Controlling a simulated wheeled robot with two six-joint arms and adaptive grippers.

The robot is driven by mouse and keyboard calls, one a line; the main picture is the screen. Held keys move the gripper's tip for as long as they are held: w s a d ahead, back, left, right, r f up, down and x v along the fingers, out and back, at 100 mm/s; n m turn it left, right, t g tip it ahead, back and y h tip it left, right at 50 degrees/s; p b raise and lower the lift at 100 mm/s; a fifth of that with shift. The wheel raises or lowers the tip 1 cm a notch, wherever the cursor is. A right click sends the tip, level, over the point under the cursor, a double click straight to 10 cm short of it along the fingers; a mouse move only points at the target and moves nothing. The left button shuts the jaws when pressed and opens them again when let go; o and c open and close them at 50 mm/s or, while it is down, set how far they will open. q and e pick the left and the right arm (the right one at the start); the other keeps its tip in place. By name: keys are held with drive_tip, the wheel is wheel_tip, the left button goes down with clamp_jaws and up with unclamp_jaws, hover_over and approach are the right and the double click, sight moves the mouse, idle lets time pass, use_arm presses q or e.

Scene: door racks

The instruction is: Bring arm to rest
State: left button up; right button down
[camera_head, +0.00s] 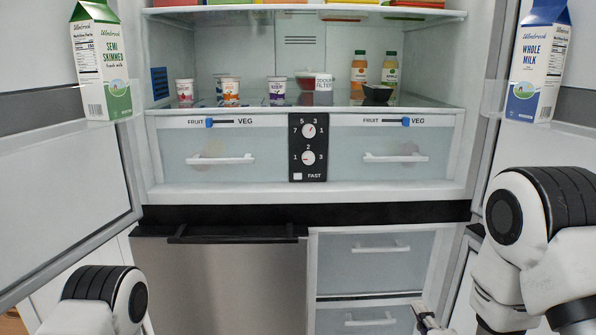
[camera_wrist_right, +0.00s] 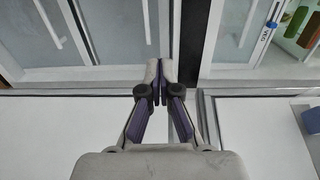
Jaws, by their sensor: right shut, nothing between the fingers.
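My right arm comes in from the right side of the head view, and only a small part of my right gripper (camera_head: 427,322) shows at the bottom edge, in front of the lower drawers. In the right wrist view the fingers of my right gripper (camera_wrist_right: 158,72) are together and hold nothing. Of my left arm, only a rounded link shows at the lower left of the head view; its gripper is out of view.
An open fridge has a glass shelf (camera_head: 300,103) with pots and bottles, and closed fruit and veg drawers (camera_head: 220,165). Lower drawers (camera_head: 375,265) are closed. Open doors on both sides carry a semi skimmed carton (camera_head: 100,65) and a whole milk carton (camera_head: 538,65). Free room lies between the doors.

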drive_tip(key=s+f+n+g+p, duration=0.2)
drive_tip(key=s+n+g+p, duration=0.6)
drive_tip(key=s+p, duration=0.4)
drive_tip(key=s+d+f+n+g+p, duration=0.1)
drive_tip(key=s+f+n+g+p, duration=0.2)
drive_tip(key=s+n+g+p, duration=0.6)
drive_tip(key=s+p, duration=0.4)
drive_tip(key=s, duration=0.5)
drive_tip(key=shift+s+d+g+h, duration=0.15)
drive_tip(key=shift+s+g+h, duration=0.15)
